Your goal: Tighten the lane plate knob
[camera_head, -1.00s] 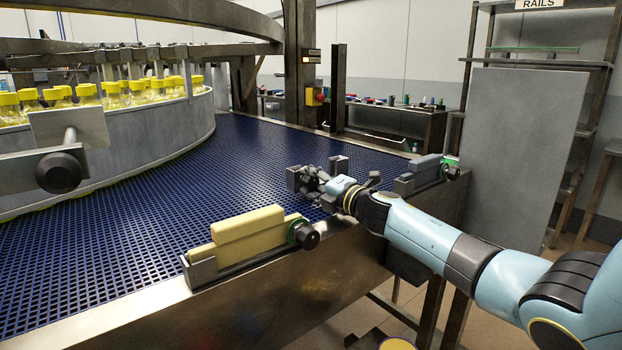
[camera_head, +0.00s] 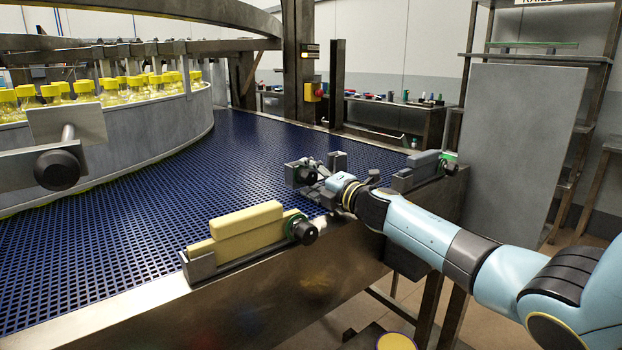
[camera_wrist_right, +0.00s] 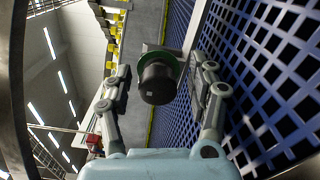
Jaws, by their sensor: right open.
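A black knob with a green collar (camera_wrist_right: 158,82) sits on a grey piece in the right wrist view, between the two fingers of my right gripper (camera_wrist_right: 164,72). The fingers are apart, with a gap on each side of the knob. In the head view my right gripper (camera_head: 320,166) is open above the blue belt, pointing left; I cannot tell there which knob it faces. At the far left a grey plate (camera_head: 68,126) carries a black knob (camera_head: 57,170) on a short shaft. My left gripper is not in view.
A yellow block (camera_head: 235,228) with a green-collared black knob (camera_head: 304,230) sits on the belt's near edge, and a grey block (camera_head: 418,170) with a similar knob farther right. Yellow-capped bottles (camera_head: 120,88) stand behind a curved wall. The blue belt (camera_head: 120,240) is mostly clear.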

